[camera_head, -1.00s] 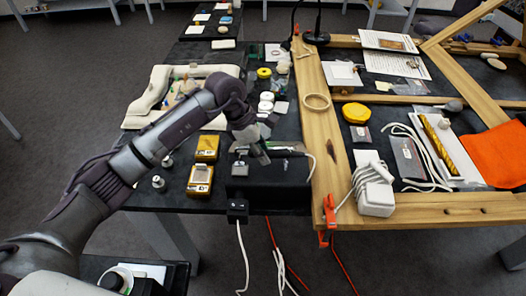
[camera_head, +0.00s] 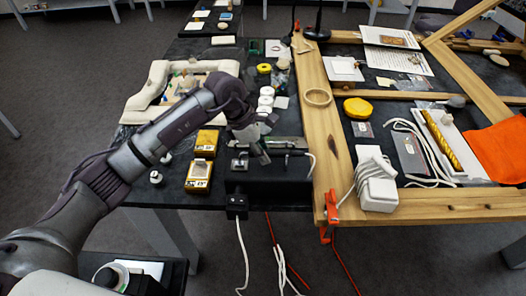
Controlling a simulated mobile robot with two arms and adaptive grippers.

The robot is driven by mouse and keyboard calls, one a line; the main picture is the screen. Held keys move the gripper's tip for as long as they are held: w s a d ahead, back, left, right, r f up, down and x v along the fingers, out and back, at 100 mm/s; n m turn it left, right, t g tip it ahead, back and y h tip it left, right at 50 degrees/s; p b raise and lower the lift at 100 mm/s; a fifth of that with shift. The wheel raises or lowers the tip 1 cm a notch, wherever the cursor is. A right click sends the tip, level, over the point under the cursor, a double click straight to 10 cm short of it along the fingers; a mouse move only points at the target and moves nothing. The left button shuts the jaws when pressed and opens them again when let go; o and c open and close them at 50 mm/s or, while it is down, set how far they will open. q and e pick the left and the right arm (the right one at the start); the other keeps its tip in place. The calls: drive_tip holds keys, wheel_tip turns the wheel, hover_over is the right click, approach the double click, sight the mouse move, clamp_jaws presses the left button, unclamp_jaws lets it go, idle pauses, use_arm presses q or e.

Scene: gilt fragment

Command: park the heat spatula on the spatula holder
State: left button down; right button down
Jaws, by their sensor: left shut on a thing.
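My left gripper (camera_head: 259,153) reaches in from the left and is shut on the heat spatula (camera_head: 290,153). The spatula is a thin, dark tool lying roughly level, with a pale cable at its right end. Its left part is hidden behind the gripper fingers. A small grey metal piece (camera_head: 240,161), which looks like the spatula holder, sits just left of the fingers on a black box (camera_head: 265,187). The spatula is above or close to this box; I cannot tell whether it touches. My right gripper is not in view.
Two amber boxes (camera_head: 199,175) stand left of the black box. A wooden frame (camera_head: 322,130) fills the right side, with an orange clamp (camera_head: 331,212) at its corner. White rolls (camera_head: 266,98) and a yellow roll (camera_head: 264,69) lie behind the gripper.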

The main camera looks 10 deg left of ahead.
use_arm(q)
drive_tip(key=shift+f+b, duration=0.1)
drive_tip(key=shift+b, duration=0.25)
idle(0.4)
drive_tip(key=c, duration=1.4)
unclamp_jaws()
drive_tip(key=shift+o, duration=0.2)
drive_tip(key=shift+b, duration=0.3)
drive_tip(key=o, duration=0.6)
drive_tip(key=shift+c, duration=0.2)
